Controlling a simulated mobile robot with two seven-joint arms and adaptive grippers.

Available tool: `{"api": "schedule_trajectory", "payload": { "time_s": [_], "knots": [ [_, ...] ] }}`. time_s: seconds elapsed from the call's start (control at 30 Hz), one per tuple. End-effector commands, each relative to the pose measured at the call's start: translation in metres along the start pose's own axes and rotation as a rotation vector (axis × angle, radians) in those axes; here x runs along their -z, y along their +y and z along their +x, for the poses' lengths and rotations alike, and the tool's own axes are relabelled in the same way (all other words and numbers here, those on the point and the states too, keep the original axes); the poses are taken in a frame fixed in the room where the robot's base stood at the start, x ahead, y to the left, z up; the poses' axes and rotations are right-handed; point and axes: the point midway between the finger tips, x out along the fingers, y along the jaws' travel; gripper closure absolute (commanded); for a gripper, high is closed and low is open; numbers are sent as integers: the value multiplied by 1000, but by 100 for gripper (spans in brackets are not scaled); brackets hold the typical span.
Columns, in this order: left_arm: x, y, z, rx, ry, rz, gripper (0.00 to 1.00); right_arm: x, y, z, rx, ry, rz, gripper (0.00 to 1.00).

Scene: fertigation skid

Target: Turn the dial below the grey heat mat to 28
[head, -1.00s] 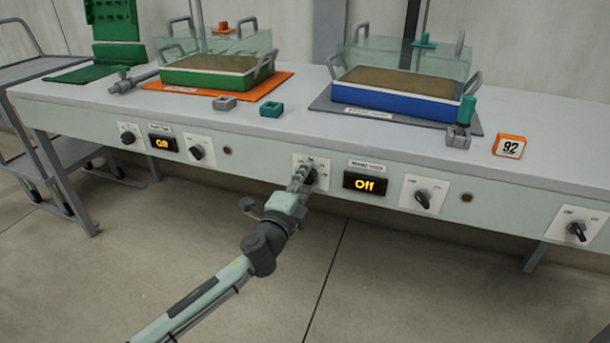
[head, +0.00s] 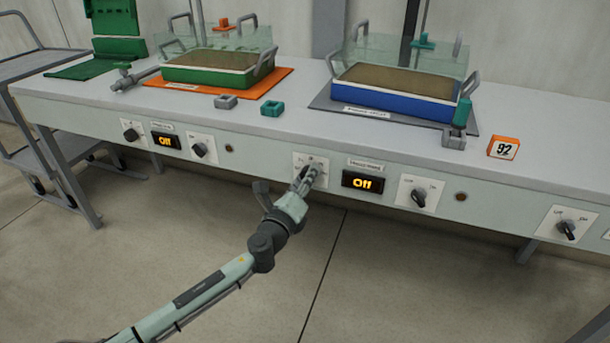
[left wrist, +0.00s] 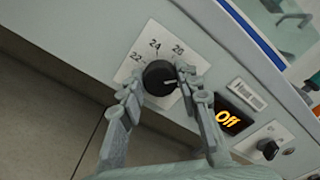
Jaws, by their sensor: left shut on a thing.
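The grey heat mat (head: 324,102) lies on the bench at right of centre, under a blue tray. Below it, a white dial plate (head: 301,160) is on the bench's front panel. My left gripper (head: 313,172) is at this plate, its fingers closed around the black dial (left wrist: 157,78). In the left wrist view the left gripper (left wrist: 158,84) has one finger on each side of the dial. The numbers 22, 24 and what looks like 26 show; the rest of the scale is hidden by the fingers. The dial's white mark points right, towards the right finger. My right gripper is not in view.
The display (head: 362,181) right of the dial reads Off, with a switch (head: 419,197) beyond it. A second dial (head: 131,134) and an Off display (head: 166,141) sit below the orange mat (head: 280,82).

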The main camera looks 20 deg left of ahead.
Motion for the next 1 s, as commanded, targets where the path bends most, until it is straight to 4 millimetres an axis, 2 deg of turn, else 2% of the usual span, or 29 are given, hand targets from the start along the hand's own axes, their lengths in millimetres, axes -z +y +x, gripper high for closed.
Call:
{"api": "schedule_trajectory", "payload": {
  "time_s": [0.67, 0.7, 0.83, 1.0],
  "knots": [
    [1, -1, 0, 2, 2, 56, 96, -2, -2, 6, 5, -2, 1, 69],
    [1, -1, 0, 2, 2, 55, 62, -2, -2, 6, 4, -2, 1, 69],
    [1, 0, 0, 1, 2, 55, 46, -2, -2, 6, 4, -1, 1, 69],
    [0, 0, 0, 1, 1, 55, 46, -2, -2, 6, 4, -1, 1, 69]
  ]
}}
